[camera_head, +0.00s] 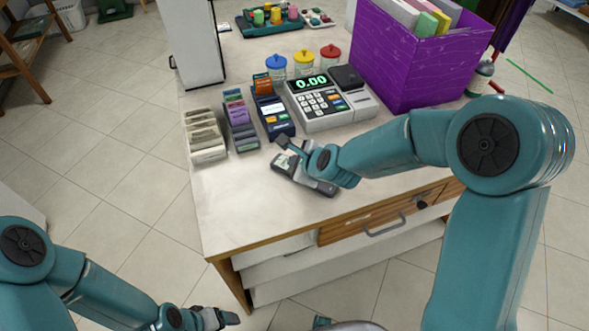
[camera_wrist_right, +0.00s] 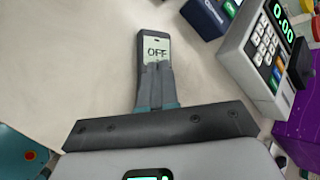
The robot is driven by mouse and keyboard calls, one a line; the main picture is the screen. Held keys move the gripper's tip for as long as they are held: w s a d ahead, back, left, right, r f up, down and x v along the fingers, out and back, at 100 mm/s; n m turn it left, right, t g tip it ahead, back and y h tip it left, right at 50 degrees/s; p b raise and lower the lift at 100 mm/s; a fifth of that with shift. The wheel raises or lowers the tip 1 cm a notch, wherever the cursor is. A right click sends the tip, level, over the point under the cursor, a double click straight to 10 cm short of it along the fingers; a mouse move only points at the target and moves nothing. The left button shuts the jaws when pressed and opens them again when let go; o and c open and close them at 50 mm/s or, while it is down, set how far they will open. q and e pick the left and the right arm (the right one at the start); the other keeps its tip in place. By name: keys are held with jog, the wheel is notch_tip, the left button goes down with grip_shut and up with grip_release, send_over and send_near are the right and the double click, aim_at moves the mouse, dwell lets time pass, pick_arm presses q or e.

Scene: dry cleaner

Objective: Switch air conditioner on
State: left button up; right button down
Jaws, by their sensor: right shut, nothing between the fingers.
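A dark handheld remote (camera_head: 285,163) lies on the counter in front of the cash register. In the right wrist view the remote (camera_wrist_right: 138,50) has a pale screen that reads OFF. My right gripper (camera_head: 281,143) is over it, and its fingertips (camera_wrist_right: 157,68) are shut with nothing between them. They overlap the remote just below the screen and hide its lower part. I cannot tell whether they touch it. My left gripper (camera_head: 229,318) is low at the bottom of the head view, off the counter. No air conditioner unit is identifiable.
The cash register (camera_head: 326,108) shows 0.00 behind the remote. Lidded jars (camera_head: 303,62) are farther back. The counter's front left (camera_head: 230,205) is clear.

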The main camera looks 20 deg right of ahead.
jog(key=shift+f, duration=0.1)
dwell(0.8)
jog(key=shift+f+b, duration=0.35)
jog(key=shift+b, duration=0.25)
jog(key=shift+f+b, duration=0.35)
jog(key=shift+b, duration=0.1)
dwell(0.4)
jog(key=shift+r, duration=0.1)
jog(key=shift+r+p, duration=0.6)
jog(key=shift+r, duration=0.1)
jog(key=shift+r, duration=0.1)
notch_tip(320, 180, up, 5)
jog(key=p, duration=0.4)
dwell(0.3)
